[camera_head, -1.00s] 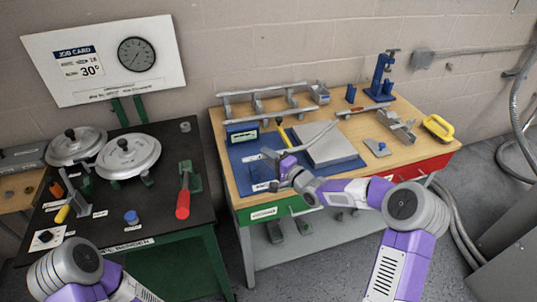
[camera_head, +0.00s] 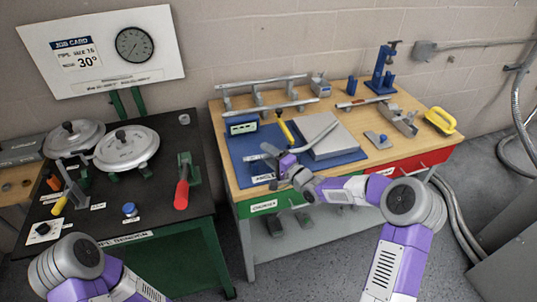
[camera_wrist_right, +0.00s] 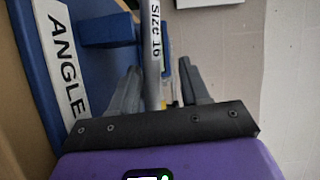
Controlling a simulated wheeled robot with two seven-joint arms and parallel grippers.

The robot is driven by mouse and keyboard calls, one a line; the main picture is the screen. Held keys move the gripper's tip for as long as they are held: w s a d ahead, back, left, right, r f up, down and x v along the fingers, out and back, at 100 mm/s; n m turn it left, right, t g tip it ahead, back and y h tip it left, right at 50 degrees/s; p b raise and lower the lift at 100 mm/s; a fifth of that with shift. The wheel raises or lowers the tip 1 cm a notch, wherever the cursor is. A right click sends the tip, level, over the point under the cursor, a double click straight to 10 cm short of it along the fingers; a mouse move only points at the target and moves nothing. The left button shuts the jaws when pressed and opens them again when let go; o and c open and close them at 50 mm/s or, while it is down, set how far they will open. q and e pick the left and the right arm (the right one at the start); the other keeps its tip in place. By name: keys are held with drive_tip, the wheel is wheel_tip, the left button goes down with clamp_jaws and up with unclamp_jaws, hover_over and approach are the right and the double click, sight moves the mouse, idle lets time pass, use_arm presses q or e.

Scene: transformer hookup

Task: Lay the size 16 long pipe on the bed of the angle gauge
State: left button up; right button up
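My right gripper (camera_head: 272,153) is at the pipe's near end, over the front of the gauge. In the right wrist view its fingers (camera_wrist_right: 160,75) stand apart, with a gap beside the pipe. I cannot tell whether the pipe touches the bed. My left gripper is out of view.
Pipes lie on a rack (camera_head: 262,82) behind the gauge. A dark bench (camera_head: 150,215) with round plates is at left. The job card (camera_head: 105,52) reads size 16, 30°.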

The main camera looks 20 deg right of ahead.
drive_tip(key=shift+o, duration=0.4)
drive_tip(key=shift+s+d, duration=0.25)
drive_tip(key=p+v, duration=0.1)
drive_tip(key=v, duration=0.6)
drive_tip(key=shift+a+p, duration=0.1)
drive_tip(key=shift+p, duration=0.3)
